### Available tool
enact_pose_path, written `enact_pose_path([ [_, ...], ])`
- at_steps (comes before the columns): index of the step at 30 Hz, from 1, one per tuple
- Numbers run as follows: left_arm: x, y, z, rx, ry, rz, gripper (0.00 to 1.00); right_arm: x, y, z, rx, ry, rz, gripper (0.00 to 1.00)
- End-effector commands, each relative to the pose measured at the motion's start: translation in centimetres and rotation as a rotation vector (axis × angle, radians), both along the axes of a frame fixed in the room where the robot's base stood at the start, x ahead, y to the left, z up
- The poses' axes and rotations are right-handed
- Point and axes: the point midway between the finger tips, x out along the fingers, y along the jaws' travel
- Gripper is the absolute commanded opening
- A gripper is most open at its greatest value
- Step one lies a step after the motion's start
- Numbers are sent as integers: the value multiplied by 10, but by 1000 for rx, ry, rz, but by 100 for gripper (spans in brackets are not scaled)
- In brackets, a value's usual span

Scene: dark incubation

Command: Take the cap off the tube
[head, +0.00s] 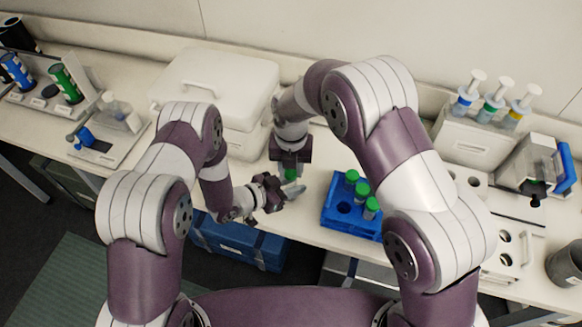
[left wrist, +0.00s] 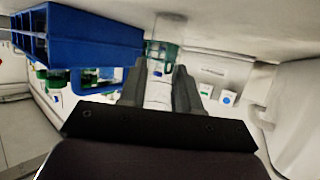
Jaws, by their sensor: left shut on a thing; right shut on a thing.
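The tube (left wrist: 157,72) is clear with a blue marking and sits between the fingers of my left gripper (left wrist: 158,82) in the left wrist view. In the head view my left gripper (head: 288,191) comes in from the left and is shut on the tube's body, which is mostly hidden there. The green cap (head: 290,175) shows just under my right gripper (head: 290,170), which points down from above and is shut on it. The cap and tube are close together; I cannot tell whether they are still joined.
The bench front edge lies close below the grippers.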

Motion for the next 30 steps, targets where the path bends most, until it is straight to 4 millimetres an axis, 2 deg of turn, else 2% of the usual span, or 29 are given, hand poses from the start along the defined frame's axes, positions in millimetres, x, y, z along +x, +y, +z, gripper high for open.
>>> enact_pose_path([
  [10,0,0,0,0,0,0,0,0,0,13,1,-1,0,0],
  [22,0,0,0,0,0,0,0,0,0,17,0,-1,0,0],
  [30,0,0,0,0,0,0,0,0,0,53,1,-2,0,0],
])
